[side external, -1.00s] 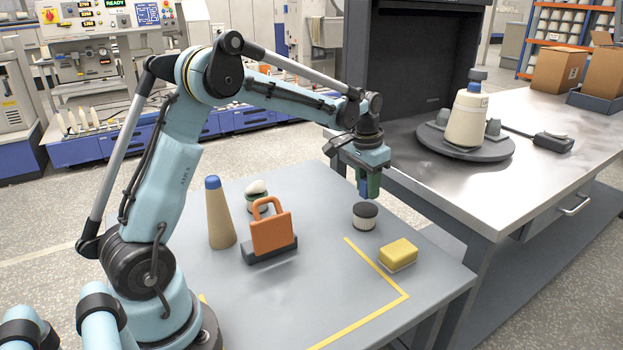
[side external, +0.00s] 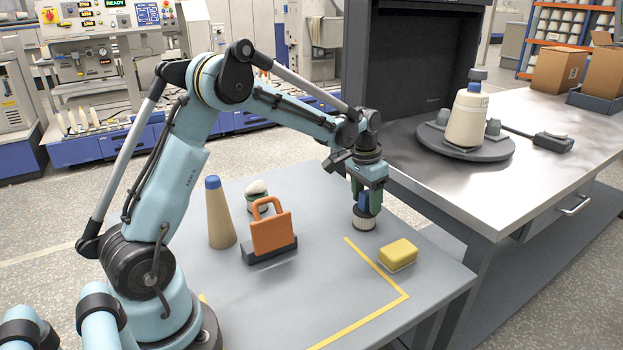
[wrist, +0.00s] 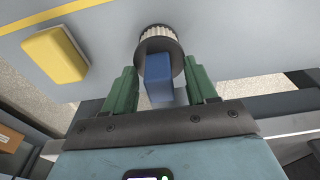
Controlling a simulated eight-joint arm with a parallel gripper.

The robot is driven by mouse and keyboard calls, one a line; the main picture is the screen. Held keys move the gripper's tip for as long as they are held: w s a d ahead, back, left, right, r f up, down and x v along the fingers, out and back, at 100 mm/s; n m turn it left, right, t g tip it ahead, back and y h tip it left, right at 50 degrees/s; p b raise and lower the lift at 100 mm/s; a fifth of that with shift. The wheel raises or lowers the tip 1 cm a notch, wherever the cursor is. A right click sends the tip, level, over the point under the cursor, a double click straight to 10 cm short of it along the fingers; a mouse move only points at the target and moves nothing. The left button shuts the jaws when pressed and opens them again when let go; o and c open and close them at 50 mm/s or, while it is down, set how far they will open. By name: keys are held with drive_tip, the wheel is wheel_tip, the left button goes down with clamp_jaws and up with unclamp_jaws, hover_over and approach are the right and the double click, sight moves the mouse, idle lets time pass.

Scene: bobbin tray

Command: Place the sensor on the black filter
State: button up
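The sensor is a small blue block (side external: 363,203) that stands upright on the black top of the round filter (side external: 365,221). The filter has a pale pleated side and stands on the grey table. In the wrist view the blue block (wrist: 158,78) sits between my green fingers, with a gap on each side. It overlaps the black rim of the filter (wrist: 158,33), and the contact under it is hidden. My gripper (side external: 366,200) is open around the block, low over the filter; it also shows in the wrist view (wrist: 162,78).
A yellow block (side external: 398,252) lies to the right of the filter. An orange padlock-shaped piece on a dark base (side external: 270,235), a tan cone with a blue tip (side external: 220,220) and a white-topped green item (side external: 256,190) stand to the left. The table's front is clear.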

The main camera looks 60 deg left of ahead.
sight(362, 194)
drive_tip(key=shift+r, duration=0.15)
wheel_tip(362, 194, up, 11)
drive_tip(key=s, duration=0.1)
drive_tip(key=s+d+f+t, duration=0.1)
drive_tip(key=s+d+t, duration=0.2)
drive_tip(key=s, duration=0.6)
drive_tip(key=s+d+f+t, duration=0.1)
drive_tip(key=s+d+t, duration=0.1)
drive_tip(key=s+d, duration=0.6)
drive_tip(key=shift+s+d+f+t, duration=0.25)
drive_tip(key=shift+s+f+t, duration=0.15)
drive_tip(key=shift+s, duration=0.15)
idle(0.6)
